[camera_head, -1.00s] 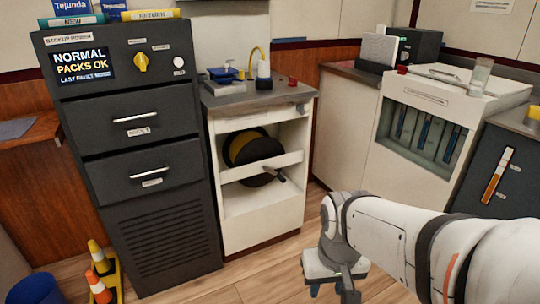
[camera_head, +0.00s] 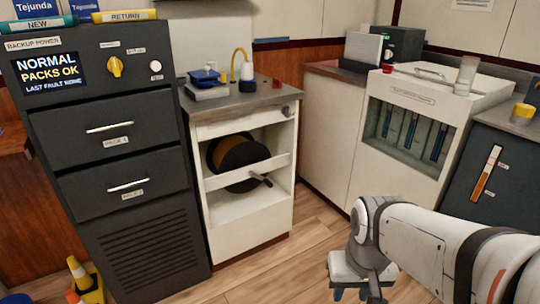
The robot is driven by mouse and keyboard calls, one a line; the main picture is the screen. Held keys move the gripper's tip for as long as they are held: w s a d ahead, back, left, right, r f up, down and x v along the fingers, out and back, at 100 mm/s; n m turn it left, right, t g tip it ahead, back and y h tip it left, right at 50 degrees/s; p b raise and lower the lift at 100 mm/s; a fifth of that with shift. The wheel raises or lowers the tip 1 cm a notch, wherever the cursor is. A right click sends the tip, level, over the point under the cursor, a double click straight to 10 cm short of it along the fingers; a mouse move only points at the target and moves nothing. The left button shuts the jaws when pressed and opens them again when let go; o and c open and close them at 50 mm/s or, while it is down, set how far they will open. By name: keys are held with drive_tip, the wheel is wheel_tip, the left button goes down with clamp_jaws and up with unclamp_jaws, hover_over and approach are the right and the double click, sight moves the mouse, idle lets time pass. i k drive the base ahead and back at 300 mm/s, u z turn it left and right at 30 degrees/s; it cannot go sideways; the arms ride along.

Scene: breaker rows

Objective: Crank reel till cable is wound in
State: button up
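The reel (camera_head: 237,158) is a dark round drum with a yellow-brown band. It sits in the open bay of a white cabinet (camera_head: 250,225), behind a white crossbar (camera_head: 225,178). A dark crank handle (camera_head: 261,179) sticks out at the front of the reel, just below the bar. My gripper (camera_head: 360,293) hangs low at the bottom right, pointing down and well apart from the crank. Its fingertips are small and partly cut by the frame edge, so its opening is unclear.
A dark backup power cabinet (camera_head: 120,230) with two drawers stands left of the reel cabinet. A white glass-fronted unit (camera_head: 415,95) stands at the right. Yellow cones (camera_head: 85,282) stand at the lower left. The wooden floor (camera_head: 270,262) before the reel cabinet is clear.

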sight(232, 151)
drive_tip(key=i, duration=0.95)
drive_tip(key=z, duration=0.05)
